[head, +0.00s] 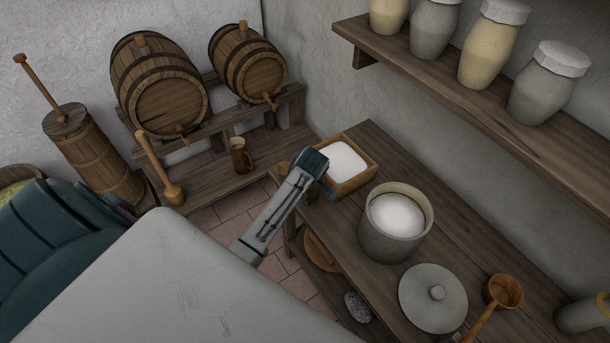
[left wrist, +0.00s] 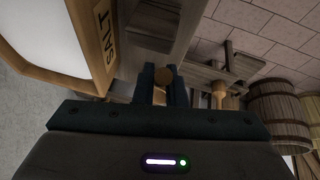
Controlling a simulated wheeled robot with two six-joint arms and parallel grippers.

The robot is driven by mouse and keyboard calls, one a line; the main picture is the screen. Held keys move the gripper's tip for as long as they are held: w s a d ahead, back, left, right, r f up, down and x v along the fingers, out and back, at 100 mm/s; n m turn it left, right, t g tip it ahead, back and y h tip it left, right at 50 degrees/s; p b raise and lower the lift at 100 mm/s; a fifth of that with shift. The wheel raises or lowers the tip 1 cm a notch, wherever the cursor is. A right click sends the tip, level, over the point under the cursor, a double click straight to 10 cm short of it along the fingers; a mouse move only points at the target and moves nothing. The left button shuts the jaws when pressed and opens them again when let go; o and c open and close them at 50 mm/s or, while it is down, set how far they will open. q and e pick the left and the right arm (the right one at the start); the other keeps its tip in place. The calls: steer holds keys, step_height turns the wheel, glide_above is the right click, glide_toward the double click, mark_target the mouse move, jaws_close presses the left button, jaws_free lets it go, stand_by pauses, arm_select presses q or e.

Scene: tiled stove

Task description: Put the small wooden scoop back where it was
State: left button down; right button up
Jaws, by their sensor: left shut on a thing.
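My left gripper (head: 314,166) is beside the front of the wooden salt box (head: 359,181), at the far end of the table. In the left wrist view its two dark fingers (left wrist: 162,84) are shut on a small round brown wooden piece (left wrist: 163,75), which I take as part of the small wooden scoop. The rest of the scoop is mostly hidden. The salt box (left wrist: 103,50) stands at the left of that view, with SALT on its front. A small brown wooden piece shows just left of the gripper in the head view; I cannot tell whether it belongs to the scoop.
A grey crock (head: 391,237) of white contents stands near the box. Its lid (head: 433,298) and a larger wooden ladle (head: 503,291) lie closer on the table (head: 465,245). A shelf (head: 480,95) with several covered jars hangs above. Barrels (head: 158,85) stand at the back left.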

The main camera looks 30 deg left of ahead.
arm_select(q)
steer(key=w+f+p, duration=0.2)
steer(key=shift+w+a+f+p, duration=0.35)
steer(key=shift+a+f+p, duration=0.05)
steer(key=shift+f, duration=0.3)
steer(key=c, duration=1.5)
jaws_free()
